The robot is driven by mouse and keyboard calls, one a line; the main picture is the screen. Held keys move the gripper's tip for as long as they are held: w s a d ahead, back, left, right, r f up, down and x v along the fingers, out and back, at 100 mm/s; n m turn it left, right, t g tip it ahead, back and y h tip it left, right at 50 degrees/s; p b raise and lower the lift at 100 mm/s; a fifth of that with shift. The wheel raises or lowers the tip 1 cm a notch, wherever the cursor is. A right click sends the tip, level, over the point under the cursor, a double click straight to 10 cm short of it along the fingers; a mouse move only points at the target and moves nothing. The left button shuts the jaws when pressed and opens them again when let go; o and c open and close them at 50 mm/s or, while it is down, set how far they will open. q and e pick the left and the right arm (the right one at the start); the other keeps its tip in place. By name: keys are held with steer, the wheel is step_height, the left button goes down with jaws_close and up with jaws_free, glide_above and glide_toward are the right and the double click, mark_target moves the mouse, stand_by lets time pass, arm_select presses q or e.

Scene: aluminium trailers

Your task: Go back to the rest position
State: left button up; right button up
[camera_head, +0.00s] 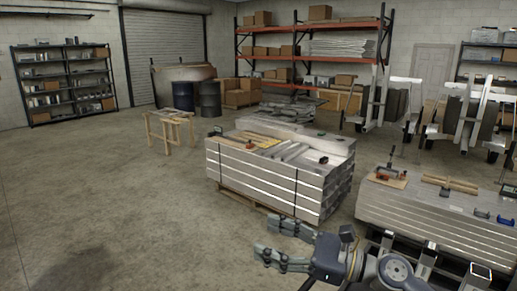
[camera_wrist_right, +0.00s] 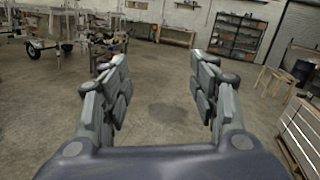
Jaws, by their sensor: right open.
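My right gripper (camera_head: 272,242) is at the bottom of the head view, reaching left with its two fingers apart and nothing between them. My left gripper is in neither view.
A second panel stack (camera_head: 430,218) with tools on top stands at the right, close to my right arm. A wooden sawhorse (camera_head: 170,130), dark barrels (camera_head: 208,100) and shelves (camera_head: 65,85) stand farther back. The concrete floor (camera_head: 110,200) at the left is clear.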

steer(key=w+d+f+m+t+h, duration=0.1)
steer(key=d+m+t+h, duration=0.4)
steer(key=m, duration=0.7)
steer(key=w+d+m+t+h, duration=0.1)
steer(key=d+m+t+h, duration=0.2)
steer(key=m+t, duration=0.65)
steer(key=s+d+f+m+g+h, duration=0.4)
steer(key=d+f+m+h, duration=0.1)
steer(key=f+m, duration=0.45)
steer(key=s+d+f+m+g+h, duration=0.45)
steer(key=f+m, duration=0.35)
steer(key=m, duration=0.2)
steer(key=s+f+m+g, duration=0.5)
steer(key=s+f, duration=0.2)
steer(key=s, duration=0.4)
steer(key=s+f+m+g, duration=0.45)
steer(key=s+f, duration=0.25)
steer(key=s, duration=0.5)
step_height(320, 180, down, 28)
steer(key=s+g, duration=0.2)
steer(key=s+d+f+b, duration=0.1)
steer(key=s+d+f, duration=0.2)
steer(key=s+f, duration=1.2)
steer(key=shift+s+n+g, duration=0.35)
steer(key=shift+s, duration=0.25)
